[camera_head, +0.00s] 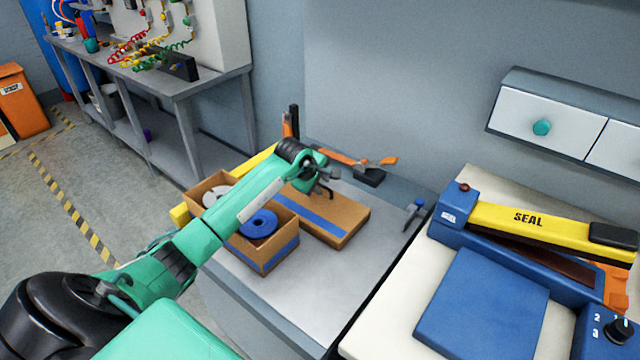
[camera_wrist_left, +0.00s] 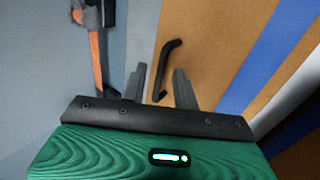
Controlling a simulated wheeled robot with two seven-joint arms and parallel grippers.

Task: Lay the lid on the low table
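The lid (camera_head: 338,217), brown cardboard with a blue stripe, lies flat on the grey low table (camera_head: 335,290), just right of an open cardboard box (camera_head: 278,262). In the left wrist view the lid (camera_wrist_left: 215,40) fills the upper right, with a dark curved handle (camera_wrist_left: 164,68) on it. My left gripper (camera_head: 326,185) is over the far end of the lid. Its two fingers (camera_wrist_left: 160,88) are apart, with the handle between and ahead of their tips, and no contact shows. The arm hides part of the box and lid. My right gripper is not in view.
The box holds a blue spool (camera_head: 259,223) and a grey disc (camera_head: 215,194). A blue and yellow sealer (camera_head: 530,220) stands on the bench at right. The low table's front right part is clear.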

